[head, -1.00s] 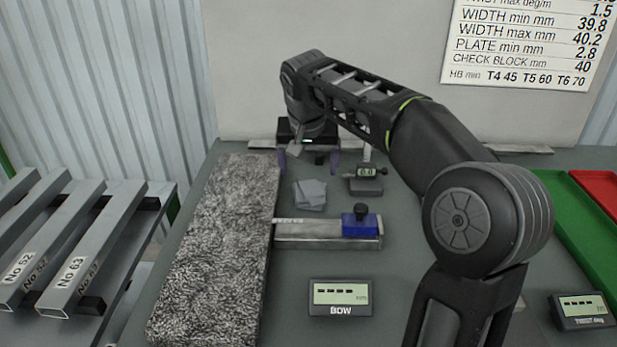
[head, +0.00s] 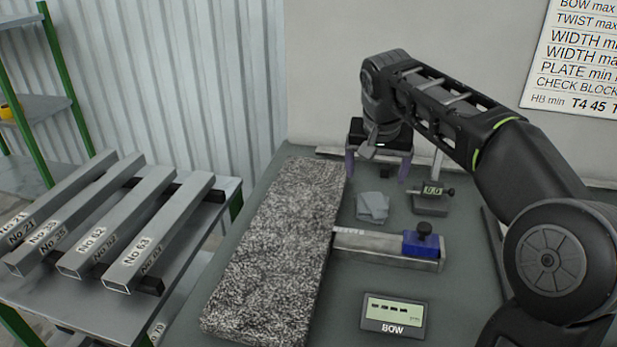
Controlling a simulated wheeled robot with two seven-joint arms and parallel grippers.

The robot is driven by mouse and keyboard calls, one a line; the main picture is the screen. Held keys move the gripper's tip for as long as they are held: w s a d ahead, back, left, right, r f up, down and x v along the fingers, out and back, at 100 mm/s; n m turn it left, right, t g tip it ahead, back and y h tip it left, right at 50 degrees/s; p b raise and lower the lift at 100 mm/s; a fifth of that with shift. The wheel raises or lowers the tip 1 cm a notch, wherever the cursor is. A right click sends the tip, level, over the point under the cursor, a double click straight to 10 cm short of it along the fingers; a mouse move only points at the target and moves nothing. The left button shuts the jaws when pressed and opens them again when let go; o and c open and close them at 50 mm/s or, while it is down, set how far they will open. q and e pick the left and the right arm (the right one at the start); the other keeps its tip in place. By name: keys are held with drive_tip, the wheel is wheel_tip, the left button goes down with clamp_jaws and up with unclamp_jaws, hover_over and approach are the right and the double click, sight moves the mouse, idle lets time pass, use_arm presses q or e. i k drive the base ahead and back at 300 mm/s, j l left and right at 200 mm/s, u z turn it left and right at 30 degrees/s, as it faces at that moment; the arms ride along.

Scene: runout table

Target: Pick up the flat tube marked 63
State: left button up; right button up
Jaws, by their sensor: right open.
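The tube marked 63 (head: 172,227) is a grey rectangular steel tube, the rightmost in a row on the left. It lies lengthwise across dark crossbars, with its open, labelled end toward me. My right gripper (head: 377,172) is open and empty. It points down over the back of the work table, far to the right of the tube and well apart from it. My left gripper is not in view.
Other tubes (head: 118,220) lie left of it with gaps between. The crossbars stand on a grey bench (head: 190,262). A speckled granite slab (head: 275,245) lies between bench and gripper. A gauge (head: 431,200), grey cloth (head: 373,207), blue-clamped bar (head: 385,246) and BOW display (head: 394,314) are right.

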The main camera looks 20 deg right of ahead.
sight(133, 264)
drive_tip(key=k+j, duration=1.2)
drive_tip(key=j, duration=0.15)
